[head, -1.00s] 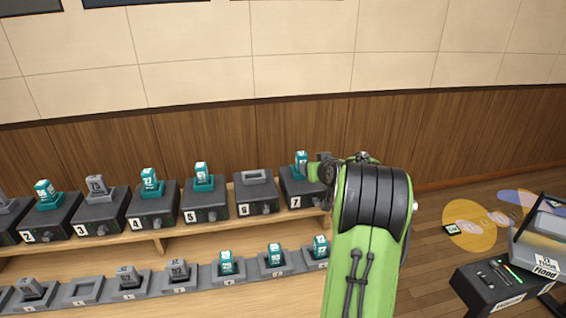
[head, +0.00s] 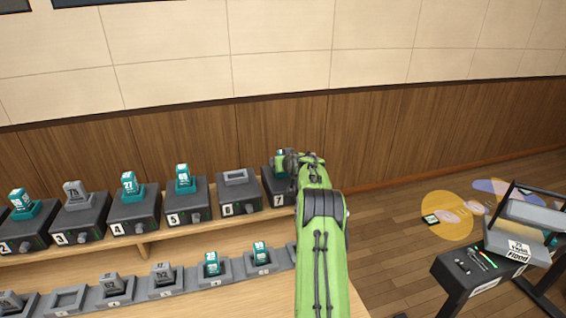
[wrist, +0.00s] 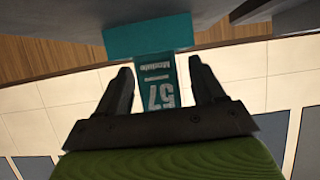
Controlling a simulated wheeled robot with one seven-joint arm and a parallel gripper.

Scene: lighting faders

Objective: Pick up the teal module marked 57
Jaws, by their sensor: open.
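The teal module marked 57 (wrist: 158,90) shows upside down in the wrist view, with its wider teal base (wrist: 148,37) against a dark housing. In the head view a bit of the teal module (head: 280,156) shows on the dark box labelled 7 (head: 272,182), mostly hidden by my arm. My gripper (wrist: 160,75) is open, with one finger on either side of the module's marked part. Small gaps show between the fingers and the module. In the head view my gripper (head: 290,161) is at box 7, its fingers hard to make out.
Other boxes line the upper shelf; box 6 (head: 239,191) has an empty grey socket, and box 5 (head: 188,201) holds a teal module. A lower row of grey holders (head: 68,300) carries several modules.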

